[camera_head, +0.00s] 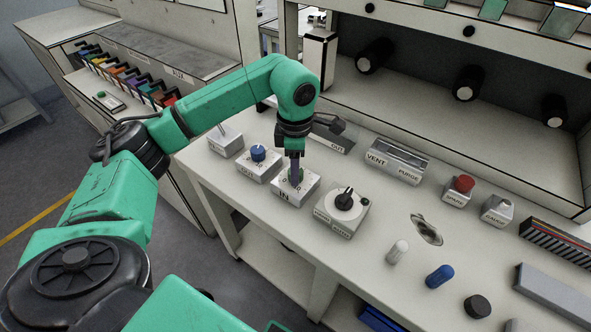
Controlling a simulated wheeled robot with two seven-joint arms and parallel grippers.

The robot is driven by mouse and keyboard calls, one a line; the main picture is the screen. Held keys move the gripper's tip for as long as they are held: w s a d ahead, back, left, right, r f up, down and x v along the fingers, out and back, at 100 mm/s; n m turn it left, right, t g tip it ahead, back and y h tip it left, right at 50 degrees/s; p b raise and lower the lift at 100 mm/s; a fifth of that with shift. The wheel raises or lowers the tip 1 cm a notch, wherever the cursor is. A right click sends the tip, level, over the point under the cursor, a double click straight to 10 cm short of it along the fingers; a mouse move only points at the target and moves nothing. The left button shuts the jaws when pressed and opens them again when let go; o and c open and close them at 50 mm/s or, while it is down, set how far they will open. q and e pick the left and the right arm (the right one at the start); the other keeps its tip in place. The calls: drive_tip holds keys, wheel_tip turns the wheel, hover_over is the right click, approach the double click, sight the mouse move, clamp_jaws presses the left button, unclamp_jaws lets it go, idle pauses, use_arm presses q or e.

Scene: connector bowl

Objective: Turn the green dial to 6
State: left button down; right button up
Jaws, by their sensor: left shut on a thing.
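The green dial (302,178) sits on top of a pale box labelled "IN" (287,196) on the counter. Only a small part of the dial shows, as my gripper covers most of it. My left gripper (295,173) points straight down from above and is shut on the green dial. The number the dial points at cannot be read. My right gripper is not in view.
A blue dial (258,153) on a box stands just left, and a black-and-white selector (345,201) just right. A "VENT/PURGE" box (396,160) stands behind. A red button (463,185) and loose white, blue and black pieces lie rightward. Free counter (330,245) shows in front.

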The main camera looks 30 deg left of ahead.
use_arm(q)
drive_tip(key=shift+w+r+m, duration=0.1)
drive_tip(key=shift+m, duration=1.4)
drive_tip(key=shift+c, duration=1.9)
unclamp_jaws()
drive_tip(key=shift+b, duration=0.3)
wheel_tip(320, 180, up, 8)
drive_tip(key=shift+r, duration=0.2)
wheel_tip(320, 180, up, 6)
drive_tip(key=p, duration=0.2)
drive_tip(key=shift+r+p, duration=0.15)
drive_tip(key=shift+p, duration=0.15)
